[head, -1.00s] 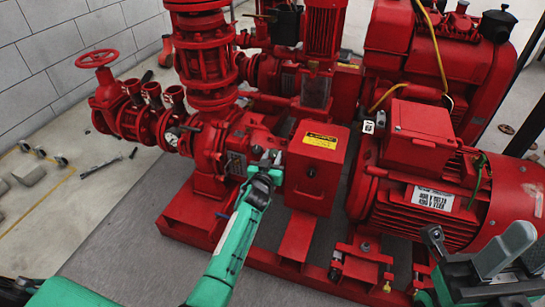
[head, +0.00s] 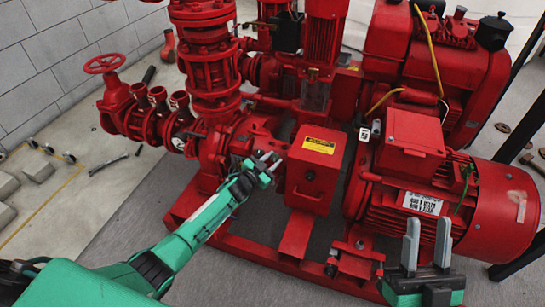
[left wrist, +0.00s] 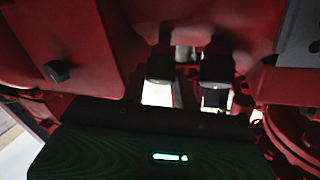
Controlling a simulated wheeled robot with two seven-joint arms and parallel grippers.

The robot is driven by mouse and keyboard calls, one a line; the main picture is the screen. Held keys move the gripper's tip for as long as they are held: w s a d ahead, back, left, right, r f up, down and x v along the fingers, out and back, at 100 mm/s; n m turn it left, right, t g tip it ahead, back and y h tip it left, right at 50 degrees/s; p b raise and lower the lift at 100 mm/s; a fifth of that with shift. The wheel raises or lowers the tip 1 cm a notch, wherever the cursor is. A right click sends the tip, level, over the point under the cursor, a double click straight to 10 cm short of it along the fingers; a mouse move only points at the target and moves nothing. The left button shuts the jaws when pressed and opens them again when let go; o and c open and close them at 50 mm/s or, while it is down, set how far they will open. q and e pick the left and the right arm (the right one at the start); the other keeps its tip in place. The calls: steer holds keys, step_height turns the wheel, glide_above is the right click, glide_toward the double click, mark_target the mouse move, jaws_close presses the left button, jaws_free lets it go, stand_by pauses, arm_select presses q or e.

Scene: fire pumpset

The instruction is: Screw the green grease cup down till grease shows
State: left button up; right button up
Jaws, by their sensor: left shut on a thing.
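My left gripper (head: 269,163) is at the pump shaft area, between the red pump casing (head: 216,150) and the red box with a yellow label (head: 316,165). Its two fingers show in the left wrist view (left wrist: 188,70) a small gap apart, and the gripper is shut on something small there. I cannot make out the green grease cup itself; the fingers and shadow hide that spot. My right gripper (head: 427,240) is open and empty, fingers upward, in front of the red motor (head: 440,200).
The red pump skid frame (head: 225,240) runs below the machines. A handwheel valve (head: 104,64) stands at the left. The red engine (head: 430,60) is behind the motor. Grey blocks (head: 38,166) lie on the floor at left. The grey mat in front is clear.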

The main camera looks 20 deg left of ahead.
arm_select(q)
steer(key=m+g+h+p, duration=0.1)
steer(key=m, duration=0.1)
steer(key=m+h, duration=0.1)
steer(key=shift+w+a+r+m+g+p, duration=0.1)
steer(key=shift+a+r+m+g+p, duration=0.05)
steer(key=shift+m+g+p, duration=0.25)
steer(key=shift+m+g+h, duration=0.3)
steer(key=shift+m+h, duration=0.1)
arm_select(e)
steer(key=w+a+f+g, duration=0.1)
steer(key=a+f+g, duration=0.2)
steer(key=f+g, duration=0.4)
steer(key=shift+w+a+f+h, duration=0.2)
steer(key=shift+w+f+h, duration=0.1)
steer(key=shift+f, duration=1.25)
arm_select(q)
steer(key=o, duration=1)
